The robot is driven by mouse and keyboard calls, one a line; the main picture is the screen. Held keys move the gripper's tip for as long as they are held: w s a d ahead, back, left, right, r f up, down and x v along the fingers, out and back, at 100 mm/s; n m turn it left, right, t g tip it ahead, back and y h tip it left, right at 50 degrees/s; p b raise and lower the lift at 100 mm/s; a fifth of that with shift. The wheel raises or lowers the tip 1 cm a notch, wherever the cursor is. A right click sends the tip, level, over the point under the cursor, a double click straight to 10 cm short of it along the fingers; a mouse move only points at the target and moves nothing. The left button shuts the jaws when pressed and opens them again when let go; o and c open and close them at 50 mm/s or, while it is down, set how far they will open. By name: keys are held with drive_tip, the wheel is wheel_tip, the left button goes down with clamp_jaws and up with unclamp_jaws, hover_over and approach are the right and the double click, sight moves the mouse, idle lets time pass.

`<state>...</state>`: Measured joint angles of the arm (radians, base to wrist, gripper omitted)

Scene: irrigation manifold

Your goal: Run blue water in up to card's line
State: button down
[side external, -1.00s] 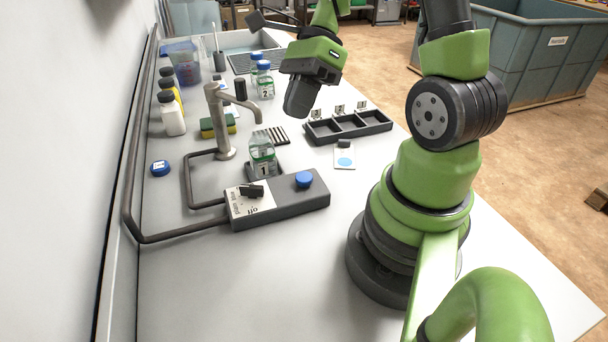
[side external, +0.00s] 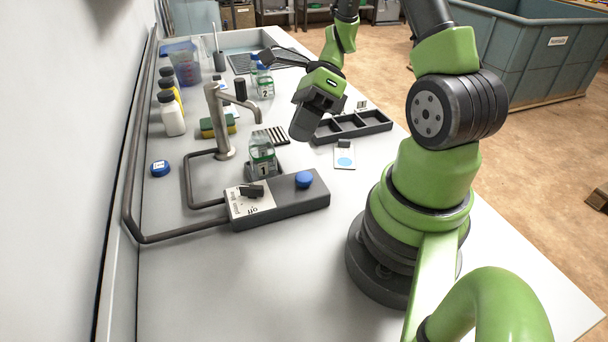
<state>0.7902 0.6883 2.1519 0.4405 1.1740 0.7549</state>
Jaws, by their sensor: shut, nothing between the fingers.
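A clear bottle marked 1 (side external: 262,158) stands uncapped near the tap (side external: 222,125), behind a dark control box (side external: 285,205). I cannot make out a water level in it. The box has a blue button (side external: 304,180) and a black selector knob (side external: 252,190) on a white plate with the word "off"; its exact setting is too small to tell.
A black three-compartment tray (side external: 350,127) lies behind the card. A blue cap (side external: 160,168) lies at the left. Bottle 2 (side external: 265,86), a sponge (side external: 218,126) and white and yellow bottles (side external: 172,118) stand farther back. Pipes (side external: 187,190) run along the left. The front bench is clear.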

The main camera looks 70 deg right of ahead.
sight(303, 174)
drive_tip(key=shift+f, duration=3)
drive_tip(key=shift+f, duration=0.1)
drive_tip(key=shift+f, duration=0.3)
drive_tip(key=shift+f, duration=0.55)
idle(4.0)
